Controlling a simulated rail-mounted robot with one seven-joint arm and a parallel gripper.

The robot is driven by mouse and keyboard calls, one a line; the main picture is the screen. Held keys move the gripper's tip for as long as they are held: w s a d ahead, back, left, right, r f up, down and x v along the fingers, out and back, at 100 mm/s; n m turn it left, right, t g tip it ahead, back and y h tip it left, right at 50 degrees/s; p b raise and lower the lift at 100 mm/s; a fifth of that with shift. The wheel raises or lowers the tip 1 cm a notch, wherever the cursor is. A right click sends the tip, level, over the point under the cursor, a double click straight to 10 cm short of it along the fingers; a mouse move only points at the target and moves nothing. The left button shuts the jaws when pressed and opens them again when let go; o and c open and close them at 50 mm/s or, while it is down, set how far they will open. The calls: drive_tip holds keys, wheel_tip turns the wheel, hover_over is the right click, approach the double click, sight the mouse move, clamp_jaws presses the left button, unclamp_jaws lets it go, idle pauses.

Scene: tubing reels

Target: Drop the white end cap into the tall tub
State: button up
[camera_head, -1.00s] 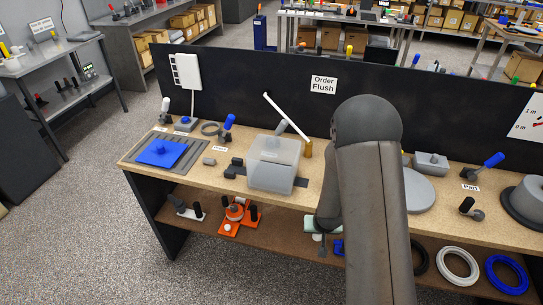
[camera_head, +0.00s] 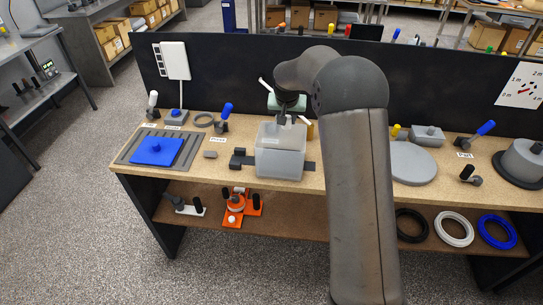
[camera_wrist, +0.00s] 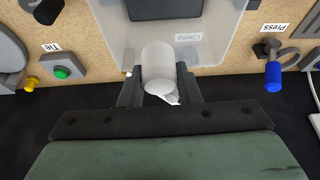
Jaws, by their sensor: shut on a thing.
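The white end cap (camera_wrist: 158,66) is a short pale cylinder held between the two dark fingers of my gripper (camera_wrist: 158,88) in the wrist view. My gripper is shut on it. In the head view my gripper (camera_head: 286,119) is above the back part of the tall tub, pointing down. I cannot clearly make out the cap there. The tall tub (camera_head: 279,164) is a translucent whitish box standing on the bench. In the wrist view its wall (camera_wrist: 112,40) surrounds the cap in the picture, with a dark patch at the tub's bottom.
A blue plate (camera_head: 156,151) on a grey slatted base lies left of the tub. A grey round disc (camera_head: 412,165) lies to the right. A black back panel (camera_head: 225,90) rises behind the bench. Blue-handled clamps stand along the bench. Rings and orange fixtures sit on the lower shelf.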

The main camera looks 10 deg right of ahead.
wheel_tip(320, 180, down, 6)
drive_tip(key=shift+d+r+b, duration=0.15)
drive_tip(key=shift+r+b, duration=0.05)
drive_tip(key=shift+b, duration=1)
drive_tip(key=o, duration=1)
drive_tip(key=b+v, duration=0.3)
drive_tip(key=v, duration=1.4)
drive_tip(key=shift+r+b, duration=0.2)
drive_tip(key=shift+b, duration=0.1)
drive_tip(key=shift+s, duration=0.1)
